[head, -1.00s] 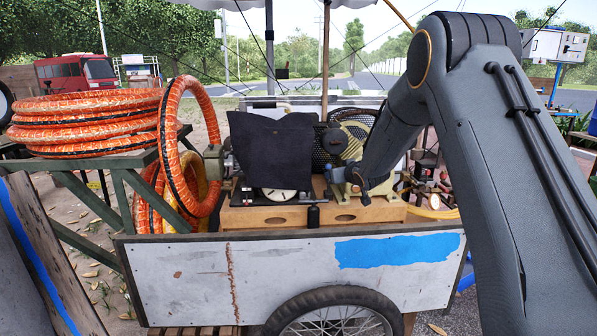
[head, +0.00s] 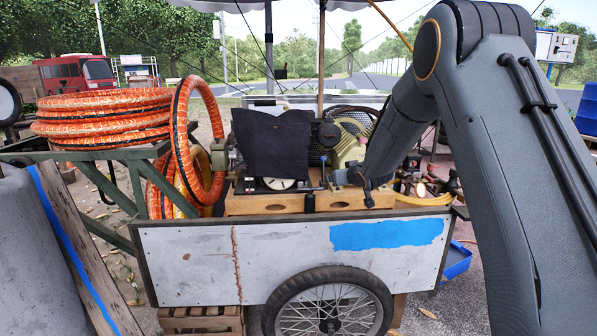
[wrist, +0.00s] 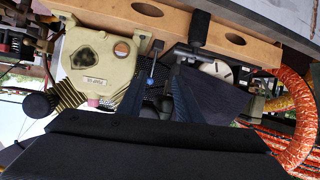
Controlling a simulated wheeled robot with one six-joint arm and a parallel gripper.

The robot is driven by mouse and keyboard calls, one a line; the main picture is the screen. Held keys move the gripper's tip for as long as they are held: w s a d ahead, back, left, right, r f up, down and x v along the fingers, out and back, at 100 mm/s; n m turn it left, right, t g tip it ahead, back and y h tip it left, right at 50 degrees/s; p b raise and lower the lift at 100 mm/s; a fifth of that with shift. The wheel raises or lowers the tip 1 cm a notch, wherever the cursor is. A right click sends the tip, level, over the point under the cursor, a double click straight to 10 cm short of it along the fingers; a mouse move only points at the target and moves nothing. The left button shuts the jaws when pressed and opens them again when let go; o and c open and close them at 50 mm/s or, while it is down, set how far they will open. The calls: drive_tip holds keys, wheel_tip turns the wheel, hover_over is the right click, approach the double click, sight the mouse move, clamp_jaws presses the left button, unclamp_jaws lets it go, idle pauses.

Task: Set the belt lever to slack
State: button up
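The compressor unit on the cart has a beige housing (head: 350,145) with a guard mesh and a dark cloth (head: 272,145) beside it. My gripper (head: 345,178) is low in front of the housing, just above the wooden base. In the wrist view, which is upside down, my gripper's two dark fingers (wrist: 158,97) are apart. A thin lever with a bluish tip (wrist: 152,76) shows between them, with no clear contact. A black-handled lever (wrist: 199,29) stands at the wooden base and also shows in the head view (head: 309,202). I cannot tell which is the belt lever.
The wooden base (head: 265,205) rests on the cart (head: 285,260). Orange hose coils (head: 100,118) lie on a green stand at left, and a hose loop (head: 198,135) hangs by the compressor. Tools and a yellow hose (head: 425,198) lie right of my gripper.

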drive_tip(key=s+d+f+m+g+h+p, duration=0.1)
drive_tip(key=s+g, duration=0.5)
drive_tip(key=s, duration=2.1)
drive_tip(key=s+d+f+m+g+h+p, duration=0.1)
drive_tip(key=s+g, duration=0.5)
drive_tip(key=s, duration=2.2)
drive_tip(key=d+f+m+p, duration=0.1)
drive_tip(key=d+f+p, duration=0.1)
drive_tip(key=shift+s+d+g+h, duration=0.25)
drive_tip(key=shift+d+g+h, duration=0.1)
drive_tip(key=shift+g+h, duration=0.05)
drive_tip(key=shift+w+r, duration=0.1)
drive_tip(key=shift+w, duration=0.05)
